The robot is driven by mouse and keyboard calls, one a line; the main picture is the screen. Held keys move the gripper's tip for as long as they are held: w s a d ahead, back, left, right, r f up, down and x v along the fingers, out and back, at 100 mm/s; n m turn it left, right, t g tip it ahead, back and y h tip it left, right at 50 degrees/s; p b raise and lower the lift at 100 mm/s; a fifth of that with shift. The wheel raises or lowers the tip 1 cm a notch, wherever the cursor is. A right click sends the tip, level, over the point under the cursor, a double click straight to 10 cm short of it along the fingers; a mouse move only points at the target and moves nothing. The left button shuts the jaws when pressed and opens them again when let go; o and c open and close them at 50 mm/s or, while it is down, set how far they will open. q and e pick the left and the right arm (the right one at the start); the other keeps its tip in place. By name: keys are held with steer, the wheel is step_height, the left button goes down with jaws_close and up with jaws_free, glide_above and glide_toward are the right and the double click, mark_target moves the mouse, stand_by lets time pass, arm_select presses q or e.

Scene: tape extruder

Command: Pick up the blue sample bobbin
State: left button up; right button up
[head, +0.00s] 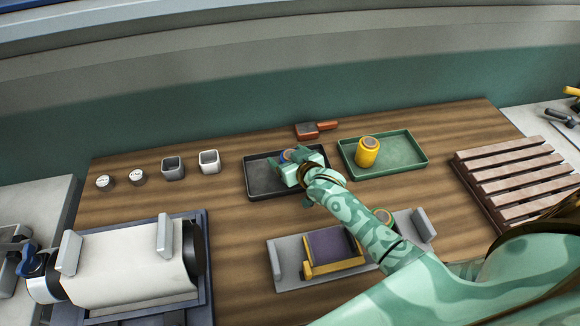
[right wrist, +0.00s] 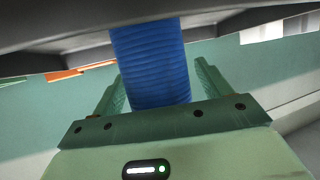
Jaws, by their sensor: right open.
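The blue sample bobbin (head: 286,155) is mostly hidden behind my right gripper (head: 296,165) in the head view, at the black tray (head: 259,187). In the right wrist view the bobbin (right wrist: 150,62) is a ribbed blue cylinder. It stands between the two green fingers of my right gripper (right wrist: 158,72), with a visible gap on the right side and a smaller one on the left. The fingers are open around it. Its far end is cut off by a dark surface at the top of that view. My left gripper is not in view.
A green tray (head: 412,164) with a yellow bobbin (head: 367,152) is just right of the black tray. A red-handled tool (head: 316,130) lies behind. White and grey cups (head: 209,162) stand left. A grey fixture with a purple roll (head: 330,246) sits in front, under my right arm.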

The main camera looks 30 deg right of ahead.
steer(key=c, duration=1.1)
